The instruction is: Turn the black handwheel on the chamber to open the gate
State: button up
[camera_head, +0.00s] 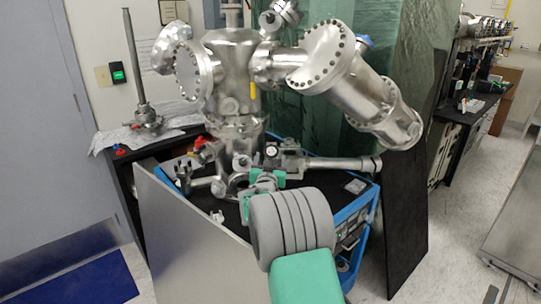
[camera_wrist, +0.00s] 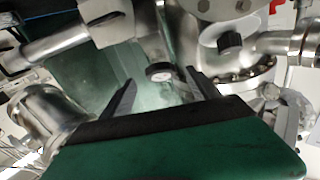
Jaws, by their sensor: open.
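The metal chamber (camera_head: 233,75) stands on a cart in the head view. A small round part with a black rim and pale face, which looks like the handwheel (camera_head: 271,151), sits on its lower right side. In the wrist view the handwheel (camera_wrist: 160,73) shows between my two dark fingers, apart from both. My gripper (camera_wrist: 158,88) is open and empty, facing it; the distance is hard to judge. A separate black knob (camera_wrist: 230,43) shows to its right in the wrist view. In the head view my grey and green arm hides much of the gripper.
A horizontal metal tube (camera_head: 340,163) extends right of the handwheel. A large flanged cylinder (camera_head: 345,80) juts out above it. The blue-edged cart (camera_head: 362,207) carries several fittings. A grey panel (camera_head: 185,235) leans at its front left, and a dark panel (camera_head: 408,215) stands right.

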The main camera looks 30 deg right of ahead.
aim_at(271, 154)
jog(key=x, duration=0.6)
jog(key=shift+p, duration=0.4)
jog(key=shift+s, duration=0.1)
jog(key=shift+c, duration=0.4)
jog(key=shift+a, duration=0.1)
jog(key=c, duration=1.3)
